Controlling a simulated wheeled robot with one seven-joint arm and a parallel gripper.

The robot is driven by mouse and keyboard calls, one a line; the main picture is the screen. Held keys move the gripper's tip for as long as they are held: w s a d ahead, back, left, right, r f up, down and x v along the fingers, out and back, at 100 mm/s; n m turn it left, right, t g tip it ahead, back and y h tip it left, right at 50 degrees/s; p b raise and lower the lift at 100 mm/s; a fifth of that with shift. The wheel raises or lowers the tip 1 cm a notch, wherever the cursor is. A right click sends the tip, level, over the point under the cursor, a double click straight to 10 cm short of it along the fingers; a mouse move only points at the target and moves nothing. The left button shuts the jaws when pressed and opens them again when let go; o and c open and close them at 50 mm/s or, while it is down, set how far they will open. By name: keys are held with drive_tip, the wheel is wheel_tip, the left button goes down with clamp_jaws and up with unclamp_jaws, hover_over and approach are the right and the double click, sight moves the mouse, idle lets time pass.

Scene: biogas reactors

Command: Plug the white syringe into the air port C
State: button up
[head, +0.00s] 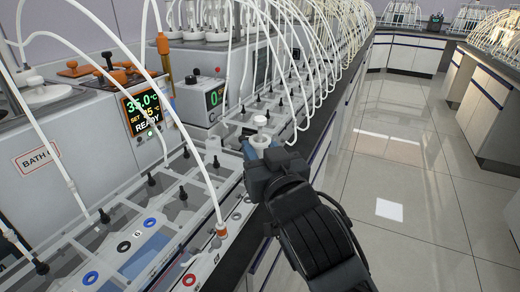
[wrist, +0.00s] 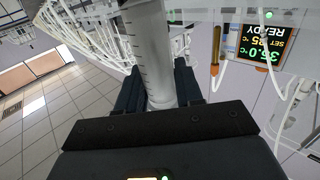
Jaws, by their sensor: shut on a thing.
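The white syringe (head: 261,141) stands roughly upright in my gripper (head: 262,152), its plunger top pointing up. In the wrist view the clear barrel with dark graduation marks (wrist: 149,50) sits between the two dark blue fingers of my gripper (wrist: 160,92), which are shut on it. In the head view the syringe is over the front edge of the bench. Its lower tip is hidden behind my gripper. I cannot make out a letter C on any port. The near panel has coloured ring ports, including a red one (head: 189,279) and a blue one (head: 150,222).
An orange-based connector with a white tube (head: 221,229) stands on the near panel. A heated bath with a display (head: 144,112) reading 35.0 and READY stands behind it. Many white tubes arch over the bench. The tiled floor (head: 420,190) at right is clear.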

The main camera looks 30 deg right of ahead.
drive_tip(key=o, duration=1.1)
drive_tip(key=shift+o, duration=0.2)
drive_tip(key=s+a+b, duration=0.1)
drive_tip(key=s, duration=0.6)
drive_tip(key=shift+s, duration=0.35)
drive_tip(key=shift+a, duration=0.1)
drive_tip(key=s+f+n+g+y, duration=0.1)
drive_tip(key=s+f+n+y, duration=0.1)
drive_tip(key=s+f, duration=0.5)
drive_tip(key=s+f+g+p, duration=0.1)
drive_tip(key=s+f, duration=0.1)
drive_tip(key=s, duration=1.1)
drive_tip(key=s+d+f+g, duration=0.1)
drive_tip(key=s+f, duration=0.1)
drive_tip(key=s, duration=1)
drive_tip(key=shift+s+y+p, duration=0.4)
